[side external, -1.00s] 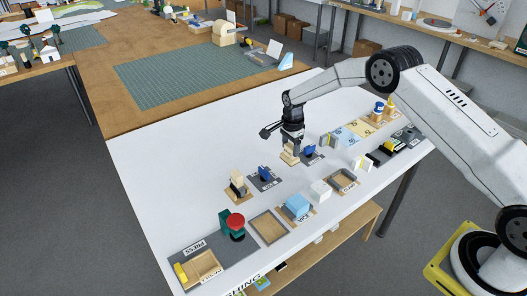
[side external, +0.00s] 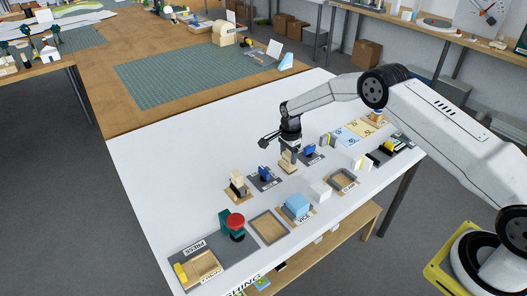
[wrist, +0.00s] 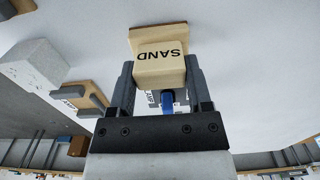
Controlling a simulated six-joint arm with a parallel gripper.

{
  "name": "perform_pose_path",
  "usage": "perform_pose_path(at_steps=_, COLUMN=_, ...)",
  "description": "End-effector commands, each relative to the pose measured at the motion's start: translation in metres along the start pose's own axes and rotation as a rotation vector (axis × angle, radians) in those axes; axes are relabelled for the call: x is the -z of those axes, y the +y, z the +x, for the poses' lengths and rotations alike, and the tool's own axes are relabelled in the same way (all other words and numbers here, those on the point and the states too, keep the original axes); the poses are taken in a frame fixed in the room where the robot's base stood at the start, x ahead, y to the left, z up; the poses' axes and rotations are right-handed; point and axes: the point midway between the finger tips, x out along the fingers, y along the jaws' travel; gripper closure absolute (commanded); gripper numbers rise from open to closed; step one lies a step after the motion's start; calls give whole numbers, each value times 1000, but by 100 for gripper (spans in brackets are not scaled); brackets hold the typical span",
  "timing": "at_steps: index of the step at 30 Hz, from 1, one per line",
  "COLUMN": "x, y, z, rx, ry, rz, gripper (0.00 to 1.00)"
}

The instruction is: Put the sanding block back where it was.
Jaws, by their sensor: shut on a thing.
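The sanding block (wrist: 160,68) is pale cream, with "SAND" printed on it upside down in the wrist view and a tan layer at its far side. My gripper (wrist: 160,85) is shut on it, one dark finger on each side. In the side view the block (side external: 287,161) is under my gripper (side external: 289,150), upright, over the white table (side external: 180,150). I cannot tell whether its underside touches the table or a tan base.
A blue-topped tool on a dark pad (side external: 309,152) stands close to the right of the block. Another blue tool (side external: 265,174) and a cream block on a tan pad (side external: 237,185) stand to the left. A light blue block (side external: 298,204) and an empty wooden tray (side external: 269,228) are nearer the front.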

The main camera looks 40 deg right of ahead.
Motion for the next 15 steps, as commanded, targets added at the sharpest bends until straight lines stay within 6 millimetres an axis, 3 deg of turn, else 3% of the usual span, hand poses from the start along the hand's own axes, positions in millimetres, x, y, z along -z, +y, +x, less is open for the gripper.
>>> perform_pose_path(at_steps=7, x=0, y=0, z=3, rx=1, ry=0, rz=0, gripper=91)
perform_pose_path(at_steps=8, x=0, y=0, z=3, rx=1, ry=0, rz=0, gripper=30)
perform_pose_path(at_steps=9, x=0, y=0, z=3, rx=1, ry=0, rz=0, gripper=17)
perform_pose_path(at_steps=11, x=0, y=0, z=3, rx=1, ry=0, rz=0, gripper=1)
perform_pose_path(at_steps=15, x=0, y=0, z=3, rx=1, ry=0, rz=0, gripper=1)
